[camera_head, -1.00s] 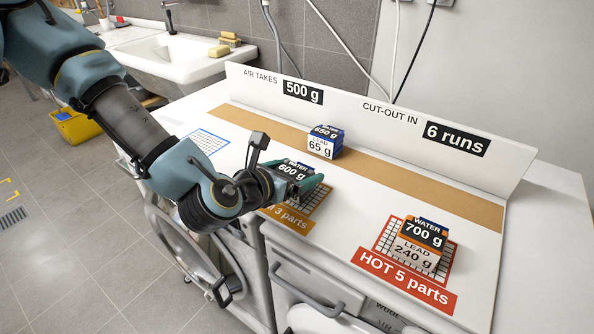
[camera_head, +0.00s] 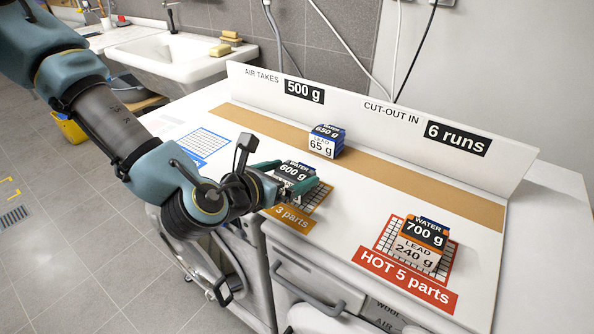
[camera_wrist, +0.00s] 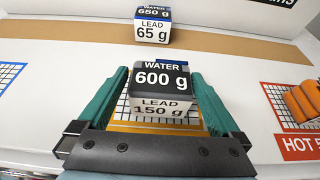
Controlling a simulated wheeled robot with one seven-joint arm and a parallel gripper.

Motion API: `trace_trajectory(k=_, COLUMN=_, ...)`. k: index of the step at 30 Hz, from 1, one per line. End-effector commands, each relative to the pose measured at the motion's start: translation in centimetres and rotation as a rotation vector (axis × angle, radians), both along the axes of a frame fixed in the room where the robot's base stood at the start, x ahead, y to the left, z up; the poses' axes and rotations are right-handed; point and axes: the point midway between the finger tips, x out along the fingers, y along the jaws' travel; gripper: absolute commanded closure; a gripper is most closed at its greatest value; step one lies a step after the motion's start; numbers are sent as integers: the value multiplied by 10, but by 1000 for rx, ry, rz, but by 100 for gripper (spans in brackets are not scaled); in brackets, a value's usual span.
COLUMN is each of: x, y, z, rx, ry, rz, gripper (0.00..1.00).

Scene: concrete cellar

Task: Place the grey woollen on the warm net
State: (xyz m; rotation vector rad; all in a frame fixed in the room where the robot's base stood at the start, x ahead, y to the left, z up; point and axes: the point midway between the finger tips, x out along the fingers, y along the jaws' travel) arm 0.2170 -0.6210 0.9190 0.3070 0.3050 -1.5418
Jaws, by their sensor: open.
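The grey woollen (camera_head: 291,173), labelled "WATER 600 g" and "LEAD 150 g", rests on the net with the orange "3 parts" sign (camera_head: 291,217). The rest of that sign is hidden behind my gripper. In the wrist view the woollen (camera_wrist: 161,78) sits upright between my green fingers, over the grid of that net (camera_wrist: 122,115). My gripper (camera_head: 287,177) is open, with one finger on each side of the woollen. In the wrist view my gripper (camera_wrist: 160,85) shows small gaps beside the lower part of the woollen.
A blue-labelled block (camera_head: 326,141) marked 650 g stands behind, on the brown strip. An orange-labelled block (camera_head: 419,243) stands on the red "HOT 5 parts" net (camera_head: 385,238) at right. A blue-signed net (camera_head: 205,143) lies empty at left. An upright board (camera_head: 350,110) closes the back.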

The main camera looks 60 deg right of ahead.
Motion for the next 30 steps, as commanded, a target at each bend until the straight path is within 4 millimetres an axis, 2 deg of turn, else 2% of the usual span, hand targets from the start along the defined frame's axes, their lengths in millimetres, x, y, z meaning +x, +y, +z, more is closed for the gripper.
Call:
trace_trajectory(k=1, x=0, y=1, z=10, rx=3, ry=4, rz=1, gripper=0)
trace_trajectory(k=3, x=0, y=3, z=11, rx=3, ry=4, rz=1, gripper=0)
trace_trajectory(k=22, x=-1, y=38, z=21, rx=3, ry=2, rz=0, gripper=0)
trace_trajectory(k=30, x=-2, y=44, z=20, rx=0, ry=2, rz=-1, gripper=0)
